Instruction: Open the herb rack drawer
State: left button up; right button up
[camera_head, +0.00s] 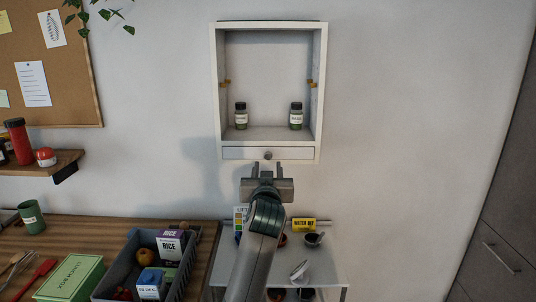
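The white herb rack (216,90) hangs on the wall, with an open front. Its drawer (240,153) runs along the bottom and looks flush with the frame. A small round grey knob (267,155) sits at the middle of the drawer front.
Two herb jars (241,117) (296,117) stand inside the rack. Below is a small white table (325,262) with bowls and a yellow label, partly hidden by my arm. A wooden counter with a grey crate (120,262) is at left. The wall right of the rack is clear.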

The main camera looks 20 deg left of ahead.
aim_at(268, 156)
pick_arm(q)
jog(key=p+x, duration=0.2)
jog(key=x, duration=0.6)
grip_shut()
jog(key=shift+f, duration=0.1)
